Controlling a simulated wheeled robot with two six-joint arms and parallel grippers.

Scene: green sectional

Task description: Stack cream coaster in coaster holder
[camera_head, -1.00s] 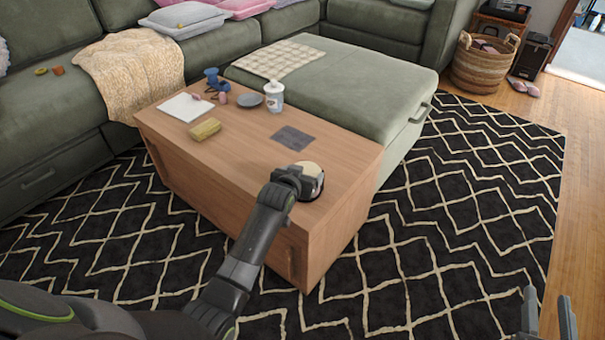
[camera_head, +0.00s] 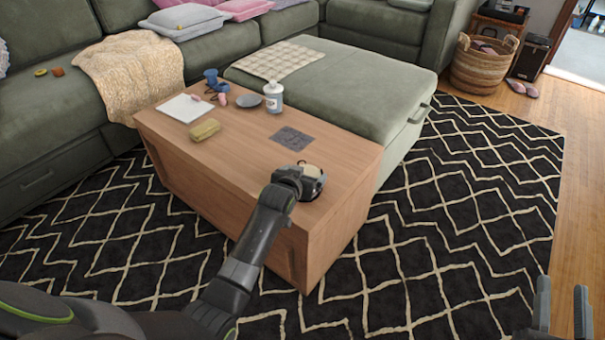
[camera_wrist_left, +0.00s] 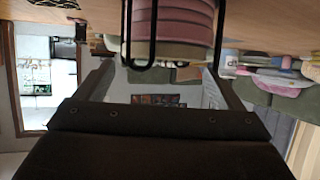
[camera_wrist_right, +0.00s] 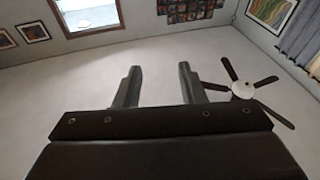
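The coaster holder, a black wire rack (camera_wrist_left: 128,35), stands at the near right end of the wooden table. In the left wrist view, which appears upside down, it holds a stack of pink coasters (camera_wrist_left: 180,22). In the head view a cream round top, apparently the cream coaster (camera_head: 310,170), shows at the holder, partly hidden by my left gripper (camera_head: 302,181). My left gripper is right at the holder. Its fingers are spread in the left wrist view (camera_wrist_left: 165,85), with nothing visibly clamped. My right gripper (camera_head: 563,308) is open and empty, away from the table; its fingers also show in the right wrist view (camera_wrist_right: 160,85).
The wooden table (camera_head: 235,165) also bears a dark square mat (camera_head: 292,139), a white bottle (camera_head: 273,97), a grey disc (camera_head: 249,101), a yellowish block (camera_head: 204,130), a blue item (camera_head: 211,77) and a white pad (camera_head: 185,107). A green ottoman (camera_head: 350,90) adjoins it.

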